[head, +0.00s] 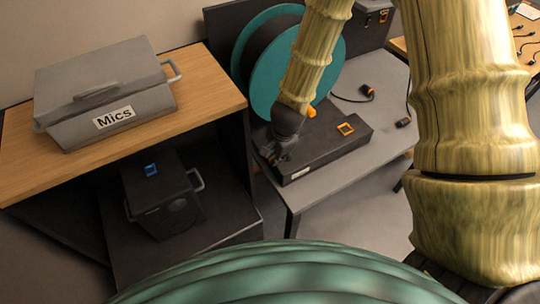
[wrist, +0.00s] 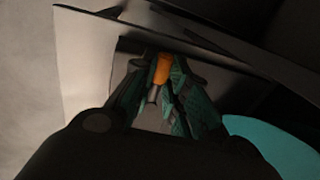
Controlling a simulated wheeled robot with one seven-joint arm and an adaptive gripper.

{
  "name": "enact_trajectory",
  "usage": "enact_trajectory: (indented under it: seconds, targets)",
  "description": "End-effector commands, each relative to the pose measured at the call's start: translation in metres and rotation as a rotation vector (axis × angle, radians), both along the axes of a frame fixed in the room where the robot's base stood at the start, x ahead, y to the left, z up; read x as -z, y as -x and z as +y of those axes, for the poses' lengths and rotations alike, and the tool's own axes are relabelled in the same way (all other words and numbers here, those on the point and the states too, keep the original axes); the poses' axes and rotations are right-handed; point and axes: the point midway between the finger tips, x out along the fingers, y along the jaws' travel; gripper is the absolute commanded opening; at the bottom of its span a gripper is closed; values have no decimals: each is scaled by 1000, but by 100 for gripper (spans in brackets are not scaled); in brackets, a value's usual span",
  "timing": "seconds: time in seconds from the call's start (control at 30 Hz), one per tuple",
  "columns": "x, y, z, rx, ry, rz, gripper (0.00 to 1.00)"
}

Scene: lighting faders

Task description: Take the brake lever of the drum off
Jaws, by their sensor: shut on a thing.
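The cable drum (head: 262,84) has teal flanges and stands upright on a long black base (head: 335,150) on a grey table. Its teal flange also shows in the wrist view (wrist: 270,145). My gripper (head: 277,158) is low at the left end of the base. In the wrist view my gripper (wrist: 158,95) has its teal-padded fingers closed around a small lever with an orange end (wrist: 162,68), which I take as the brake lever. In the head view my gripper hides this lever. How far the lever is turned cannot be told.
An orange knob (head: 311,111) shows beside my wrist, and an orange square frame (head: 345,129) is on the base. Cable ends (head: 367,91) lie on the grey table (head: 387,118). A grey "Mics" case (head: 150,98) stands on a wooden top at left, above a black box (head: 165,205).

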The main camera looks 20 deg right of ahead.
Motion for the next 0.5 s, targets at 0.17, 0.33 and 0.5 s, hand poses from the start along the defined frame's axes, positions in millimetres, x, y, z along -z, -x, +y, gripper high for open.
enact_trajectory:
  seconds: [0.17,0.33,0.5]
  targets:
    - [-1,0,-8,47,3,-2,0]
    - [-1,0,-10,61,3,-2,0]
    - [-1,0,-10,61,3,-2,0]
